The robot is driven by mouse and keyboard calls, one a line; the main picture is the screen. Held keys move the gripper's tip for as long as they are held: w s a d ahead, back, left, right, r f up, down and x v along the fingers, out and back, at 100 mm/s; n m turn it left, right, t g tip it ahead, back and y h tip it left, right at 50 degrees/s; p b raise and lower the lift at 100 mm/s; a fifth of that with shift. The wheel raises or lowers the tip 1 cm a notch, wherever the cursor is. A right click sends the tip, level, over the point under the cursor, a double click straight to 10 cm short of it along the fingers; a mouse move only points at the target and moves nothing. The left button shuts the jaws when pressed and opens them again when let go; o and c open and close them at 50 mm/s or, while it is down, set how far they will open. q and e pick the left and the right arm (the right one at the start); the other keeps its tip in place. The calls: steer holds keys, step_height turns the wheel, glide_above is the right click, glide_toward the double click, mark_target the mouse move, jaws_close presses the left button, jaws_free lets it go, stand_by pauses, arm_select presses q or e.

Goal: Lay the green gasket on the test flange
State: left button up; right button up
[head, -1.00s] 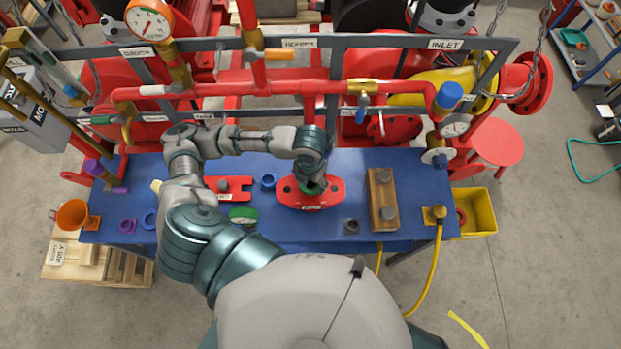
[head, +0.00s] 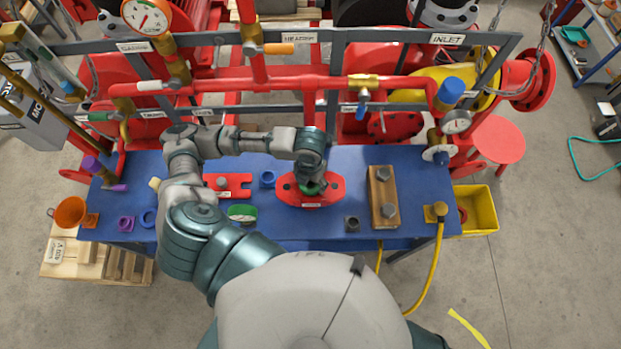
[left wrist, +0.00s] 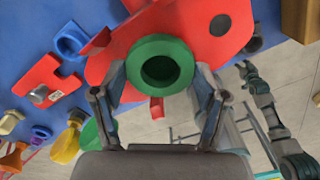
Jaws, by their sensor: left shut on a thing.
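The green gasket (left wrist: 137,65) is a thick ring held between the fingertips of my left gripper (left wrist: 160,78). In the head view, my left gripper (head: 312,180) is over the red test flange (head: 327,186), and part of the gasket (head: 309,189) shows below it. In the left wrist view, the gasket covers part of the flange (left wrist: 205,40). I cannot tell whether they touch. A grey gripper, seemingly my right one (left wrist: 246,70), is small at the right of the left wrist view; its jaw state is unclear.
The blue table (head: 275,228) also holds a red slotted plate (head: 238,184), a blue ring (head: 267,180), a green-and-white round object (head: 242,213), a dark fitting (head: 352,224) and a wooden block with bolts (head: 382,190). Red pipework (head: 290,86) runs behind.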

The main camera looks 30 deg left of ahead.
arm_select(q)
steer(key=shift+f+b, duration=0.3)
steer(key=shift+f, duration=0.4)
steer(key=o, duration=1.2)
steer(key=shift+r, duration=0.15)
step_height(320, 180, up, 12)
steer(key=shift+a+f, duration=0.1)
steer(key=shift+f, duration=0.1)
